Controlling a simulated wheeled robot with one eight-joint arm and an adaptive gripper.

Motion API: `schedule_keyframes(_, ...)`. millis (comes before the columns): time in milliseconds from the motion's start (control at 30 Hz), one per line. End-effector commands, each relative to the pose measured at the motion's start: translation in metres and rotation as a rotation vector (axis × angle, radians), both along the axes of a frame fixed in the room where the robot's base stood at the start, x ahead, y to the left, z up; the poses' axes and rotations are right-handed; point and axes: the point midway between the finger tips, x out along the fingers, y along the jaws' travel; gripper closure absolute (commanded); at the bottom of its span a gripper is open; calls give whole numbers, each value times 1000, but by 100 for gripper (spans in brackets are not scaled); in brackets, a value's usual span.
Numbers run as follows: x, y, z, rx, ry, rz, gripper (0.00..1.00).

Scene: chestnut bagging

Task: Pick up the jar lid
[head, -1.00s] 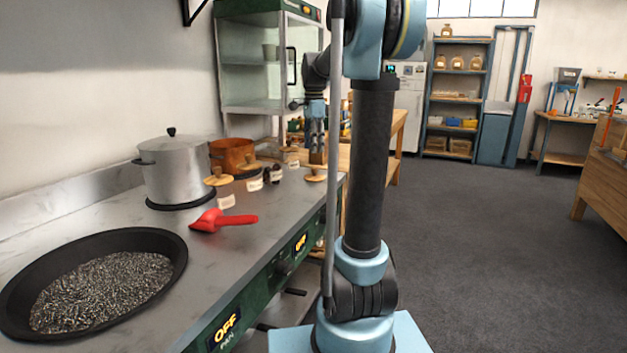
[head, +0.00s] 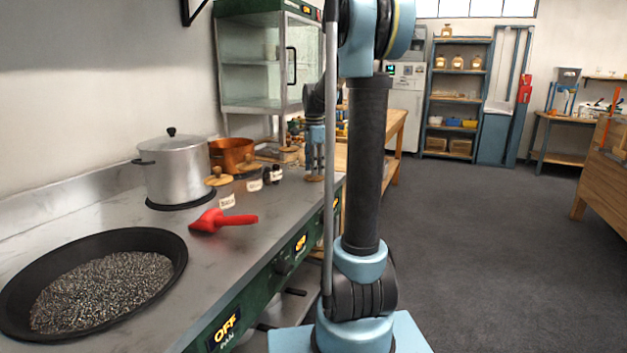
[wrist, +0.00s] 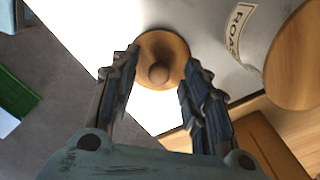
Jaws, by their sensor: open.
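The jar lid (wrist: 165,45) is a round wooden disc with a small round knob (wrist: 158,74) at its centre. In the wrist view it lies between the fingertips of my gripper (wrist: 160,64), which is open with one finger on each side of the knob. In the head view, the lid (head: 314,178) lies near the right edge of the counter, and my gripper (head: 315,166) points straight down right above it. I cannot tell whether the fingers touch the lid.
A labelled jar (wrist: 258,35) with a wooden lid stands close to the right in the wrist view. Several jars, a copper pot (head: 232,154), a steel pot (head: 178,172), a red scoop (head: 222,220) and a black pan (head: 160,243) occupy the counter (head: 262,225).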

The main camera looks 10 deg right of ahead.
Motion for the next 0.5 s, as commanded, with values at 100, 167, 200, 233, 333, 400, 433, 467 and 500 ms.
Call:
schedule_keyframes(100,0,0,0,0,0,0,60)
schedule_keyframes(167,0,0,0,0,0,0,73)
schedule_keyframes(200,0,0,0,0,0,0,82)
schedule_keyframes(233,0,0,0,0,0,0,89)
schedule_keyframes(333,0,0,0,0,0,0,100)
schedule_keyframes(400,0,0,0,0,0,0,100)
schedule_keyframes(433,0,0,0,0,0,0,100)
schedule_keyframes(467,0,0,0,0,0,0,100)
schedule_keyframes(500,0,0,0,0,0,0,100)
